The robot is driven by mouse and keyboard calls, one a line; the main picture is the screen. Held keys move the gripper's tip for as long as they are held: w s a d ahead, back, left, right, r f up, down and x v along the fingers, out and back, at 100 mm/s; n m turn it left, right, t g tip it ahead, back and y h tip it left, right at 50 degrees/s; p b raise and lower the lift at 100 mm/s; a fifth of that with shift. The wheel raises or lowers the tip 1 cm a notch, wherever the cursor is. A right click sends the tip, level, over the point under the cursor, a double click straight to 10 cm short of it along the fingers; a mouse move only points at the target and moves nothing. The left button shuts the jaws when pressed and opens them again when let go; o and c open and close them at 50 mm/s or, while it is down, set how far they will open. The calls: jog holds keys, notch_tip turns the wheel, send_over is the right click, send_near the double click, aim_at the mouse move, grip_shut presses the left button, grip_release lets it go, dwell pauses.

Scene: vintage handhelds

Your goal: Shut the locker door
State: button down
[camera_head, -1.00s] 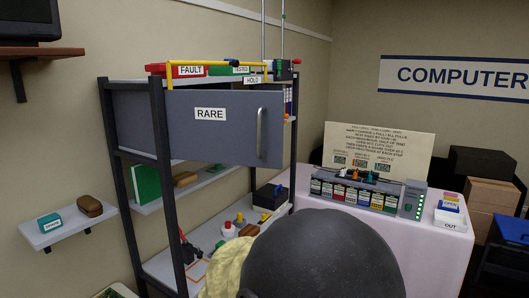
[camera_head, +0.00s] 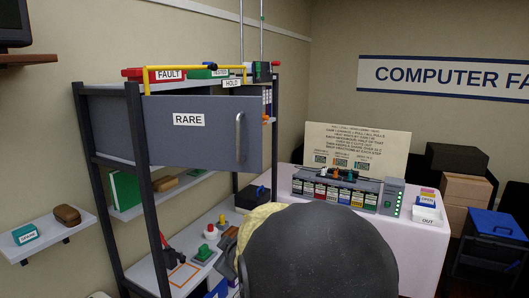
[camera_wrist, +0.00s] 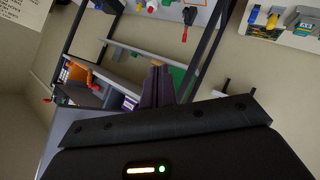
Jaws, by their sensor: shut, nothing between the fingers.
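The grey locker door (camera_head: 205,148), labelled RARE, is in the upper part of the shelf rack in the head view. It stands open, with its left edge at the front post and its right edge out from the rack. Its upright metal handle (camera_head: 239,137) is near the right edge. Binders show past that edge, inside the locker. My gripper (camera_wrist: 157,68) is shut and empty in the wrist view, with the rack beyond it. In the head view my dark arm hides it. I cannot tell its distance from the door.
The black rack posts (camera_head: 155,220) and lower shelves hold small items. A table (camera_head: 420,238) with a console (camera_head: 335,192) and a sign stands to the right. A blue-lidded bin (camera_head: 494,230) is at the far right. A small wall shelf (camera_head: 40,245) juts out at left.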

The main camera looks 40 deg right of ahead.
jog(key=s+d+r+n+t+y+p, duration=0.1)
jog(key=s+d+r+n+t, duration=0.2)
jog(key=d+r+n, duration=0.3)
jog(key=s+d+r+n+t, duration=0.3)
jog(key=d+r+n, duration=0.2)
jog(key=r, duration=0.8)
jog(key=shift+s+d+r+n+t+y+p, duration=0.3)
jog(key=shift+d+r+n+t+y+p, duration=0.1)
jog(key=shift+n, duration=0.2)
jog(key=p, duration=0.4)
send_near(257, 151)
jog(key=w+a, duration=0.3)
jog(key=shift+w+d+r+p, duration=0.2)
jog(key=shift+w+d+p, duration=0.8)
jog(key=shift+w+d, duration=0.2)
jog(key=shift+w+d+f, duration=0.15)
jog(key=shift+w+d, duration=0.15)
jog(key=shift+d, duration=0.25)
jog(key=shift+p, duration=0.3)
